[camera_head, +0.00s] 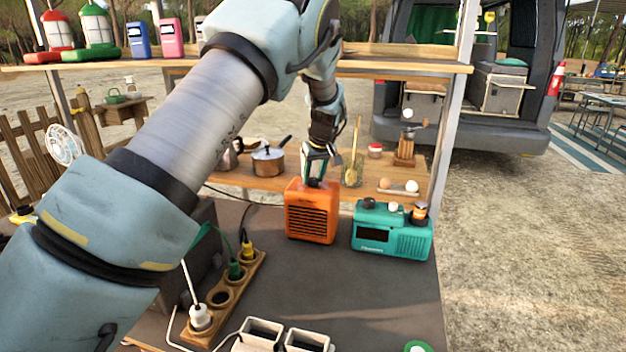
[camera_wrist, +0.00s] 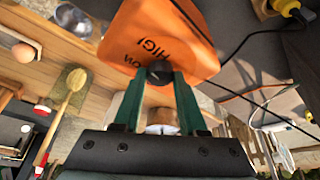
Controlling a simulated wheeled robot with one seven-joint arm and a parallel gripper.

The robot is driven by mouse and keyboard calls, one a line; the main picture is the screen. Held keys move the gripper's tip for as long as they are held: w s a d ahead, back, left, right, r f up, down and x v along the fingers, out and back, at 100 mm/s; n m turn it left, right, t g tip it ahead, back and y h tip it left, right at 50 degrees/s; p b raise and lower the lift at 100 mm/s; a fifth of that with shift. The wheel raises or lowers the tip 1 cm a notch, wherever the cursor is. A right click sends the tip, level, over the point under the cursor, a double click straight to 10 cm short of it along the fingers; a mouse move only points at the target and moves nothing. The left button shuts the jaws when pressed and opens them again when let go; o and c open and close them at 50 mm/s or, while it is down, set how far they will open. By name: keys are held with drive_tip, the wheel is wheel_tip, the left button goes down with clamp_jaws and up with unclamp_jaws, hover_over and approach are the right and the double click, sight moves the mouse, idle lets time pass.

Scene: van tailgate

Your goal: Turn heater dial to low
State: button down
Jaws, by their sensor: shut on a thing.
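The orange heater (camera_head: 311,217) stands upright on the dark tabletop in the head view, its slatted front toward me. In the wrist view the heater's top (camera_wrist: 165,30) carries a dark round dial (camera_wrist: 159,72). HIGH and LOW are printed beside the dial, LOW nearer one finger. My gripper (camera_head: 317,165) reaches down from above to the heater's top. In the wrist view my gripper (camera_wrist: 159,80) has its two green fingers on either side of the dial, shut on it. I cannot tell which mark the dial points to.
A teal radio (camera_head: 392,232) stands right of the heater. A wooden power strip (camera_head: 222,300) with plugs lies at left. Behind is a wooden shelf with a pot (camera_head: 268,162) and eggs. An upper shelf holds lanterns.

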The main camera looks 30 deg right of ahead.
sight(314, 179)
drive_tip(key=n, duration=0.1)
drive_tip(key=n+y, duration=0.1)
drive_tip(key=n, duration=0.2)
drive_tip(key=shift+d+y, duration=0.25)
drive_tip(key=shift+y, duration=0.05)
drive_tip(key=shift+n+g+y, duration=0.3)
drive_tip(key=shift+n+y, duration=0.3)
drive_tip(key=shift+n, duration=1.1)
drive_tip(key=shift+c, duration=2.3)
unclamp_jaws()
drive_tip(key=v, duration=0.3)
drive_tip(key=shift+d+b, duration=0.1)
drive_tip(key=shift+b, duration=0.25)
drive_tip(key=s+d+b, duration=0.3)
drive_tip(key=s+d, duration=0.3)
drive_tip(key=s, duration=0.4)
